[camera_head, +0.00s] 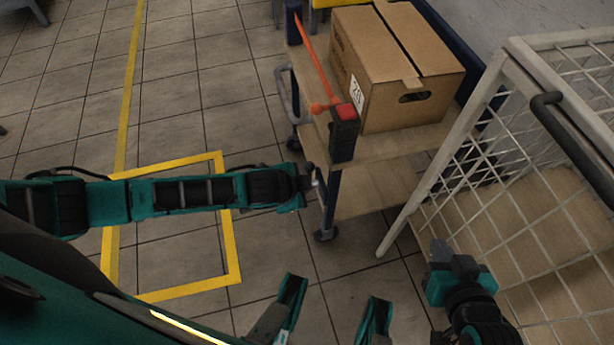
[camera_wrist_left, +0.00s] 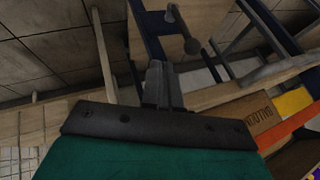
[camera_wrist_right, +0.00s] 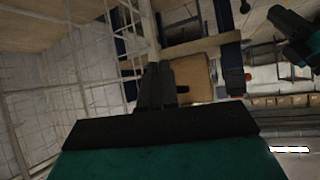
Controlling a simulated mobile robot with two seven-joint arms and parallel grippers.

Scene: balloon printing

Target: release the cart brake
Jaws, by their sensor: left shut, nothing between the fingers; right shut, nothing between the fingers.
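The cart (camera_head: 385,195) has wooden shelves and dark posts on casters, at the upper middle of the head view. An orange bar (camera_head: 317,62) runs along its left side to a black corner post top (camera_head: 343,135) with a red cap (camera_head: 345,111). I cannot tell which part is the brake. My left gripper (camera_head: 314,181) is shut and empty beside the cart's near-left post, below the red cap; whether it touches is unclear. Its shut fingers also show in the left wrist view (camera_wrist_left: 162,85). My right gripper (camera_head: 441,253) is shut and empty beside the white mesh cage.
A cardboard box (camera_head: 395,65) sits on the cart's top shelf. The white mesh cage (camera_head: 520,160) with a black handle (camera_head: 575,145) stands close on the right. Yellow floor tape (camera_head: 233,250) outlines a square under my left arm. The tiled floor on the left is clear.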

